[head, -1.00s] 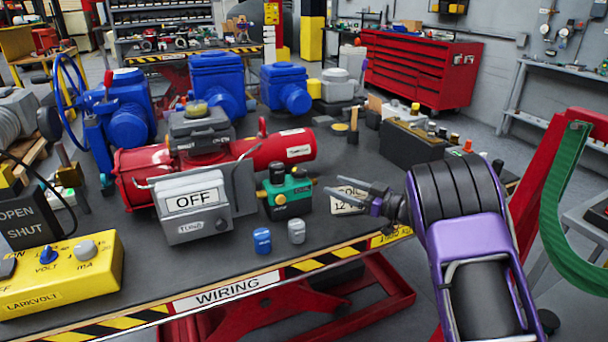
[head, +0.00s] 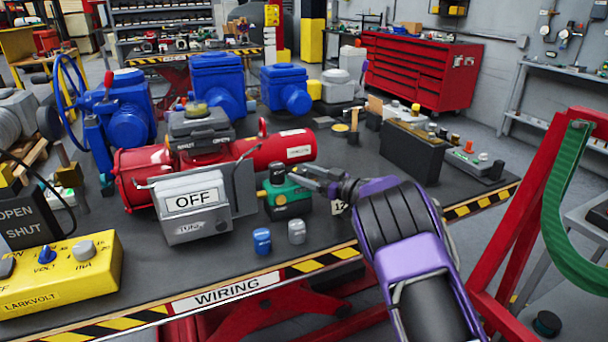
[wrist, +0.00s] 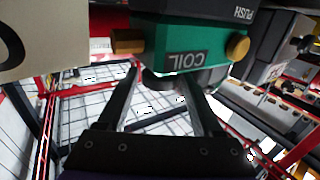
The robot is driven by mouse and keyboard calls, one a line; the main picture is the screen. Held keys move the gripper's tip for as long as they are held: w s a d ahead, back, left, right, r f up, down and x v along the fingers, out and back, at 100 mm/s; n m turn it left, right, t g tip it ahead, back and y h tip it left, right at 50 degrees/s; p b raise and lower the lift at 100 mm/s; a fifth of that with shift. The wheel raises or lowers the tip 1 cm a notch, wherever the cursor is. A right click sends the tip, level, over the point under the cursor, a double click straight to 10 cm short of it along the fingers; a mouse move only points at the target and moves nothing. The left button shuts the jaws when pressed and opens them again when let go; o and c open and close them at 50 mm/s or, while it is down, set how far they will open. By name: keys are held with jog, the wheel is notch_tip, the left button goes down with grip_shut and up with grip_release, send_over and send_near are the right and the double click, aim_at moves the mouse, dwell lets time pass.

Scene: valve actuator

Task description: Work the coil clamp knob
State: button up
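The green block marked COIL (head: 290,190) stands upright on the bench behind the front edge, with a black knob (head: 278,171) on its top. My gripper (head: 297,176) reaches in from the right at the height of the knob, fingertips close to its right side. In the wrist view the green block (wrist: 190,58) appears upside down. Both fingers stand apart, with a dark rounded piece (wrist: 160,80) showing in the gap; it looks like the knob. My gripper (wrist: 163,76) is open. I cannot tell whether a finger touches the knob.
A grey box marked OFF (head: 192,200) and red cylinder (head: 275,152) stand left of and behind the block. A black case (head: 412,150) stands further right.

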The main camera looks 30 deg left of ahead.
grip_shut()
jog(key=shift+t, duration=0.3)
jog(key=shift+s+m+t, duration=0.15)
jog(key=shift+m+t, duration=0.65)
jog(key=shift+t, duration=0.1)
jog(key=m+t, duration=0.1)
jog(key=m+t+h+b, duration=0.2)
jog(key=t, duration=0.1)
jog(key=shift+s+a+f, duration=0.1)
jog(key=shift+s+f, duration=0.05)
jog(key=shift+s, duration=0.1)
jog(key=shift+s+a+m+t+h+b, duration=0.1)
jog(key=shift+m+t+h+b, duration=0.3)
jog(key=shift+m+t+h, duration=1.3)
jog(key=shift+t, duration=0.4)
jog(key=shift+o, duration=0.3)
grip_release()
